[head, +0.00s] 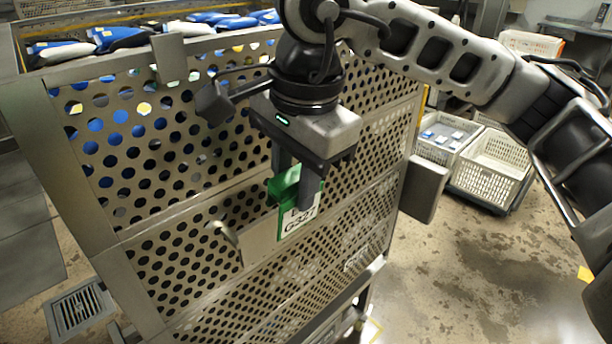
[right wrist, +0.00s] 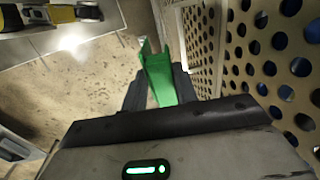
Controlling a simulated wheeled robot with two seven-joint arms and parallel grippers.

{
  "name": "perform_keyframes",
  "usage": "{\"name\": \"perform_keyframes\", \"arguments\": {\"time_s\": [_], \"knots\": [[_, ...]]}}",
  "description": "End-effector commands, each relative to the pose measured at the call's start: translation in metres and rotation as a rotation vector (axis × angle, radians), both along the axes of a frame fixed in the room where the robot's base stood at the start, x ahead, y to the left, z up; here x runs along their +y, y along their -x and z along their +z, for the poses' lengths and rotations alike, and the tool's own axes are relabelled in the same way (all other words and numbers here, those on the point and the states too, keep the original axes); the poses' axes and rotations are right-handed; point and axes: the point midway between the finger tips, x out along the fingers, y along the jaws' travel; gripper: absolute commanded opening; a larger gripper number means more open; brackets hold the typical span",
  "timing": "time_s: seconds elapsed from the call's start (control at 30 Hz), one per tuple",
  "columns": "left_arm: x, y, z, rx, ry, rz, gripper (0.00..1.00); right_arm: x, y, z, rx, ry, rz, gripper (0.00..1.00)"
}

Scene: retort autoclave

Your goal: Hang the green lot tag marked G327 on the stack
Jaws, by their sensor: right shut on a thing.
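The green lot tag (head: 288,226) has a white label on which G327 can be read. My right gripper (head: 297,192) is shut on its upper green part and holds it in front of the perforated metal stack (head: 180,190). A plain metal plate with a bent hook (head: 225,234) is on the stack's side, just left of the tag. I cannot tell whether the tag touches the plate. In the right wrist view the green tag (right wrist: 160,78) stands between the fingers, with the perforated wall (right wrist: 275,60) close on the right. My left gripper does not show.
Blue and white pouches (head: 120,38) lie in the top of the stack. White crates (head: 490,165) stand on the floor at the right. A floor drain (head: 78,308) is at the lower left.

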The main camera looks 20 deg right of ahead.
Motion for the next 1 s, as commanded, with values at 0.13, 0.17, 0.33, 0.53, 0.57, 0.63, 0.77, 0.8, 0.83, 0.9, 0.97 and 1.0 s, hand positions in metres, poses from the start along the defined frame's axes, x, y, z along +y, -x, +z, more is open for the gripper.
{"name": "perform_keyframes", "arguments": {"time_s": [0.13, 0.17, 0.33, 0.53, 0.57, 0.63, 0.77, 0.8, 0.83, 0.9, 0.97, 1.0], "knots": [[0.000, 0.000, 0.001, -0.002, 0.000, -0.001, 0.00, 0.004, -0.010, -0.007, 0.003, 0.002, -0.001, 0.22], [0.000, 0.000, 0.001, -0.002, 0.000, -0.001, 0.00, 0.004, -0.012, -0.008, 0.002, 0.001, 0.000, 0.22], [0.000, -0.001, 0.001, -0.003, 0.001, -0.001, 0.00, 0.008, -0.023, -0.015, 0.002, 0.001, -0.001, 0.22], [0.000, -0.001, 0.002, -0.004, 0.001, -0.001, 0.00, 0.013, -0.036, -0.022, 0.001, 0.000, -0.001, 0.22], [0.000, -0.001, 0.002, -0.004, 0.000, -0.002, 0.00, 0.014, -0.038, -0.023, 0.001, 0.000, -0.001, 0.22], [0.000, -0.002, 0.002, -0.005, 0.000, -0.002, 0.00, 0.015, -0.042, -0.026, 0.001, 0.000, -0.001, 0.22], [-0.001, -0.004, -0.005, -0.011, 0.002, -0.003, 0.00, 0.016, -0.044, -0.035, 0.000, 0.001, 0.000, 0.22], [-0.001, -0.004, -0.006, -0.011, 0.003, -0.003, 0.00, 0.016, -0.044, -0.037, 0.000, 0.000, 0.000, 0.22], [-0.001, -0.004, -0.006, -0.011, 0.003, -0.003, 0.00, 0.016, -0.044, -0.037, 0.000, 0.000, 0.000, 0.22], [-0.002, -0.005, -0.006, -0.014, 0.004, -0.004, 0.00, 0.016, -0.044, -0.039, 0.001, 0.001, 0.000, 0.22], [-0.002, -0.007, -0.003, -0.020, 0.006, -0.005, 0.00, 0.016, -0.044, -0.039, 0.001, 0.001, 0.000, 0.22], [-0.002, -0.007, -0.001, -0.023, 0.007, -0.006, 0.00, 0.016, -0.044, -0.039, 0.001, 0.001, 0.000, 0.22]]}}
